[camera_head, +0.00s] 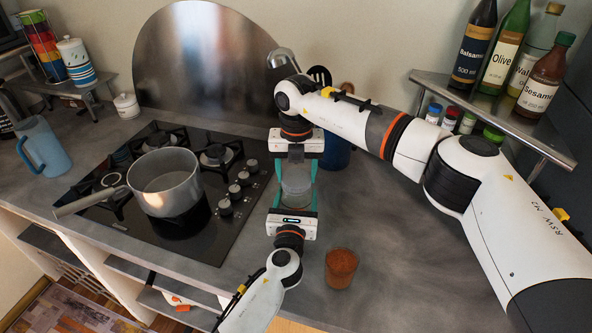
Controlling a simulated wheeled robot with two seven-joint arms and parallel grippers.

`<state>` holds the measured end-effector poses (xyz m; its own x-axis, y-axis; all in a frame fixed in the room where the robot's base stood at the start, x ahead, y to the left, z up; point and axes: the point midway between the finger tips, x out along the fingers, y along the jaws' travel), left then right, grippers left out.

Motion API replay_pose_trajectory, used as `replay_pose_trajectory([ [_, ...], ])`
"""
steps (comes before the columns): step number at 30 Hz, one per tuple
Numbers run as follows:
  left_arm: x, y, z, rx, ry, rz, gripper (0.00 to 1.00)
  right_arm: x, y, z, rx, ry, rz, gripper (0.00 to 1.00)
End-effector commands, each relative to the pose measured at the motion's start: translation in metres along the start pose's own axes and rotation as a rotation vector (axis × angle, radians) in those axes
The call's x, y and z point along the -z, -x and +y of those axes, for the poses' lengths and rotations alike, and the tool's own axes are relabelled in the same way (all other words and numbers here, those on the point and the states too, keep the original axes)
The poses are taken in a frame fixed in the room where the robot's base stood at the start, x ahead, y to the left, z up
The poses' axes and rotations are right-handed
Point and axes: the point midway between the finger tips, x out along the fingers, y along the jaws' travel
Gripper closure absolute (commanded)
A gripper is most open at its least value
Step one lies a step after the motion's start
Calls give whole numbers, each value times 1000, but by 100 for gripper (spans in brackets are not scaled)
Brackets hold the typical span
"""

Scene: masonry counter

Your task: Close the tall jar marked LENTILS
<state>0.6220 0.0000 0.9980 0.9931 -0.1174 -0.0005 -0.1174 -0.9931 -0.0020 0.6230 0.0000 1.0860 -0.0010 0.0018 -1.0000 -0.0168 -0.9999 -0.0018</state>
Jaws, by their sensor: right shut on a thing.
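A clear glass vessel (296,187) stands between the two grippers, right of the hob. It may be the tall jar; no LENTILS label is readable, and its rim and any lid are largely hidden. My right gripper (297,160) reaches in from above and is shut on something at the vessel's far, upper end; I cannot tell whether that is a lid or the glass. My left gripper (293,205) comes from the front, with teal fingers along the vessel's sides; whether they press on it is unclear. A short glass of orange-red contents (341,268) stands in front, to the right.
A saucepan (164,182) sits on the black hob (235,225) at left. A blue container (336,152) stands behind the grippers, partly hidden. A corner shelf (510,115) with bottles is at right, with small spice jars (450,118) below it. The front right counter is clear.

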Motion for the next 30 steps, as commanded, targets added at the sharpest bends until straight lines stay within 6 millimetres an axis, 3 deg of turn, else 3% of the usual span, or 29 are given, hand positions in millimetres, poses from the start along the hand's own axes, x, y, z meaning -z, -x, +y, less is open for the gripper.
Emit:
replay_pose_trajectory([
  [21, 0, 0, 0, -1, -1, 0, 93, -3, 0, 3, 3, -1610, 3, 59],
  [25, 0, 0, 0, -1, -1, 0, 93, -3, 0, 3, 3, -1832, 3, 59],
  [30, 0, 0, 0, -1, -1, -1, 93, -4, 0, 3, 4, -1966, 4, 59],
])
